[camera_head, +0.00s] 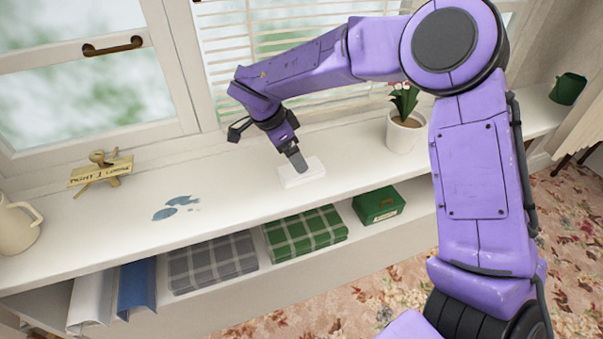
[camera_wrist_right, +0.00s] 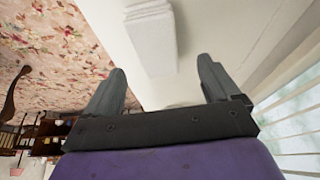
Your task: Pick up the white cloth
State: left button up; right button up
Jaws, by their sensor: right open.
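The white cloth (camera_head: 306,173) lies folded flat on the white window shelf, right of the middle of its length. It also shows in the right wrist view (camera_wrist_right: 152,38), as a white block beyond my fingertips. My right gripper (camera_head: 298,160) points down just above the cloth in the head view. In the wrist view the right gripper (camera_wrist_right: 162,84) has its fingers wide apart with nothing between them. The cloth lies ahead of the gap and seems apart from both fingers. My left gripper is not in view.
A potted flower (camera_head: 405,131) stands to the right. A wooden sign (camera_head: 101,171) and a cream jug (camera_head: 16,226) stand at left. Folded plaid cloths (camera_head: 305,232) lie on the lower shelf.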

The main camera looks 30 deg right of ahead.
jog(key=x, duration=0.5)
jog(key=shift+s, duration=0.2)
jog(key=shift+a, duration=0.1)
jog(key=c, duration=1.1)
jog(key=shift+c, duration=0.2)
notch_tip(320, 180, up, 3)
jog(key=shift+r, duration=0.1)
jog(key=s+a+r, duration=0.7)
jog(key=s+r, duration=0.2)
jog(key=s, duration=0.3)
jog(key=shift+r, duration=0.4)
